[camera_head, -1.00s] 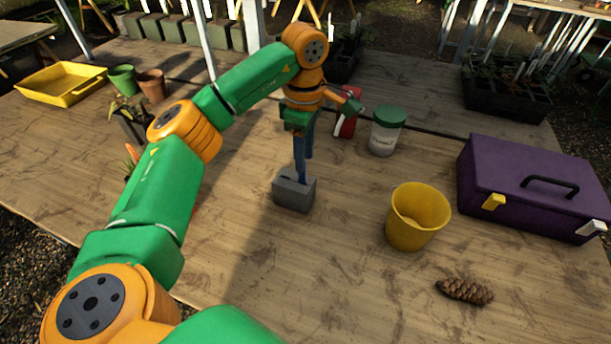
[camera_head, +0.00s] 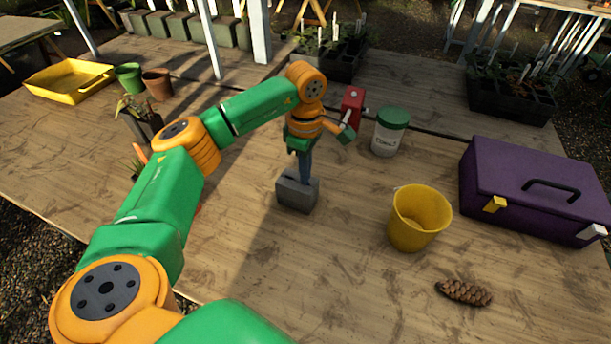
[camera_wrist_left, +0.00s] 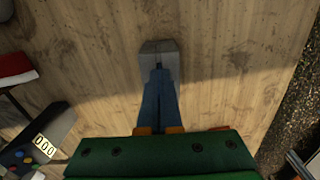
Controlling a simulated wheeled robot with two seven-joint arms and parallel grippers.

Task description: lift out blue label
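A grey block (camera_head: 297,193) with a slot in its top stands on the wooden table; it also shows in the wrist view (camera_wrist_left: 158,47). My left gripper (camera_head: 304,178) points down at the block's top. Its two blue-grey fingers (camera_wrist_left: 159,80) are close together, with the tips at the slot. The blue label stands at the slot between the fingertips and is almost fully hidden by them; its edges are hard to tell from the fingers. The gripper looks shut on it. My right gripper is not in view.
A yellow bucket (camera_head: 419,218), a green-lidded tub (camera_head: 390,132) and a red object (camera_head: 352,104) stand right of the block. A purple toolbox (camera_head: 535,190) and a pine cone (camera_head: 464,292) lie farther right. The table in front of the block is clear.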

